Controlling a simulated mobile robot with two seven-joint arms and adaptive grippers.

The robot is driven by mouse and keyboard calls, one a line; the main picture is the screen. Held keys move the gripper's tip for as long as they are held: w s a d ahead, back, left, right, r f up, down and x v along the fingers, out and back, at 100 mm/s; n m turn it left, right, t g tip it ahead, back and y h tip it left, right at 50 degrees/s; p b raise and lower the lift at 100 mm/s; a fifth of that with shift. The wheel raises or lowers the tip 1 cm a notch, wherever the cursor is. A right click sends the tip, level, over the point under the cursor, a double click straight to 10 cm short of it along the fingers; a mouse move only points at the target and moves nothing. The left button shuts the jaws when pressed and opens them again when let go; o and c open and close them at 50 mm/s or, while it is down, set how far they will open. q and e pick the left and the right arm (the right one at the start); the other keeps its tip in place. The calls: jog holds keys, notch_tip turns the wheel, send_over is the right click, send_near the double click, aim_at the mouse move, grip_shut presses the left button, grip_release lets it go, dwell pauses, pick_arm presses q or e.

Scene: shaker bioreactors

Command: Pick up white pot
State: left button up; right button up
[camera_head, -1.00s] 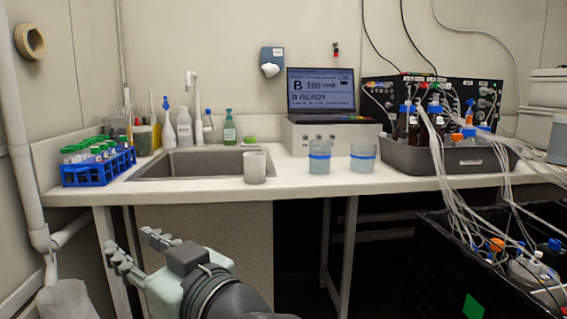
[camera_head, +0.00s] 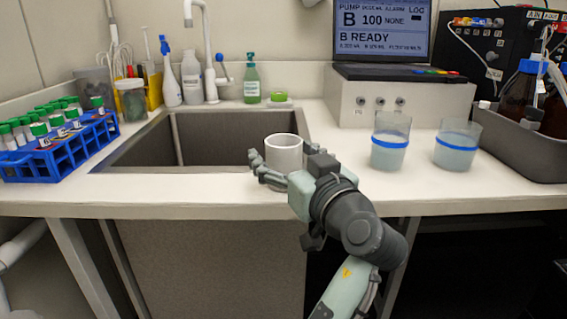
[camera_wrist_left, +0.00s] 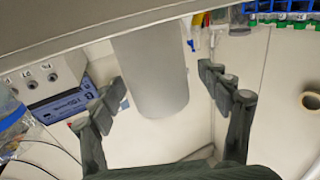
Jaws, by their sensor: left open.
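The white pot (camera_head: 284,152) stands upright on the counter by the front right corner of the sink. My left gripper (camera_head: 265,175) is open at the pot's near side, and its fingers cover the pot's lower part in the head view. In the left wrist view the pot (camera_wrist_left: 152,75) shows large between the spread fingers of my left gripper (camera_wrist_left: 165,84), with a gap visible on each side. I cannot tell how deep the pot sits between the fingers. My right gripper is not in view.
Two clear cups with blue bands (camera_head: 390,142) (camera_head: 457,145) stand to the right of the pot. A blue rack (camera_head: 62,153) of green-capped tubes is at the left. The sink (camera_head: 150,160) opens behind and left of the pot. A grey tray (camera_head: 515,145) holds brown bottles at the right.

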pick_arm(q)
jog(key=shift+w, duration=0.5)
jog(key=shift+s, duration=0.1)
jog(key=shift+s+r, duration=0.1)
jog(key=c, duration=1)
jog(key=shift+c, duration=0.3)
